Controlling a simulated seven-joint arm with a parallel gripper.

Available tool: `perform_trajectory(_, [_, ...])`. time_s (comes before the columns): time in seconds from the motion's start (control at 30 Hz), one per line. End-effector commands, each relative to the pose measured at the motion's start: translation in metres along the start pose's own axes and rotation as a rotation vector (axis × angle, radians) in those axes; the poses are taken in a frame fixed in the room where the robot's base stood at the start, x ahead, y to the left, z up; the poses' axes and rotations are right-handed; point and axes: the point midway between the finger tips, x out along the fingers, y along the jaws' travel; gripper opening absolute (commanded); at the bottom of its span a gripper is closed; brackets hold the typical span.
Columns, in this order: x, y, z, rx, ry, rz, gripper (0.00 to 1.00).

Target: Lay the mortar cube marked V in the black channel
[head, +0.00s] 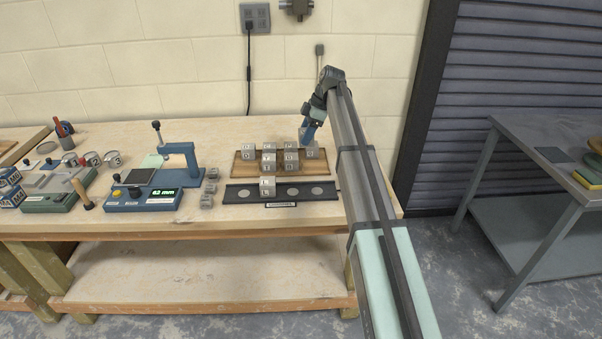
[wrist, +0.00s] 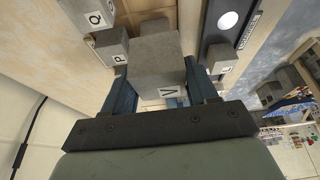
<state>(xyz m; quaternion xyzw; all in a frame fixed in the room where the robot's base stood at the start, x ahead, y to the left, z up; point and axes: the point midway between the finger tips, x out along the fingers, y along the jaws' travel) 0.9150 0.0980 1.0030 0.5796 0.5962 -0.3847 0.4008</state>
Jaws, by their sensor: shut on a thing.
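The mortar cube marked V (wrist: 156,62) is grey and sits between the two dark blue fingers of my gripper (wrist: 160,85) in the wrist view. Its V face is turned toward the wrist. In the head view my gripper (head: 311,131) is over the right part of the wooden rack, and the held cube is hard to make out there. The black channel (head: 232,187) lies in front of the rack, apart from my gripper. One lettered cube (head: 267,186) stands in it, left of centre, with pale round spots bare on both sides. The channel also shows in the wrist view (wrist: 233,40).
The wooden rack (head: 238,168) holds several lettered cubes; cubes marked Q (wrist: 98,18) and P (wrist: 116,54) are close beside my gripper. Small grey blocks (head: 209,187) stand left of the channel. A blue gauge (head: 145,197) reading 62 mm is further left.

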Motion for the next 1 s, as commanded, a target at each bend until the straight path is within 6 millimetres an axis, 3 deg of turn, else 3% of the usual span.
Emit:
perform_trajectory(0.03, [0.002, -0.009, -0.015, -0.018, 0.001, -0.002, 0.17])
perform_trajectory(0.2, [0.012, -0.06, -0.048, -0.063, 0.001, -0.003, 0.17])
perform_trajectory(0.4, [0.018, -0.113, -0.056, -0.055, 0.001, 0.004, 0.17])
perform_trajectory(0.5, [0.02, -0.126, -0.053, -0.034, 0.0, 0.006, 0.17])
perform_trajectory(0.77, [0.029, -0.129, -0.049, 0.032, 0.0, 0.007, 0.17])
perform_trajectory(1.0, [0.062, -0.13, -0.035, 0.034, 0.0, 0.006, 0.17])
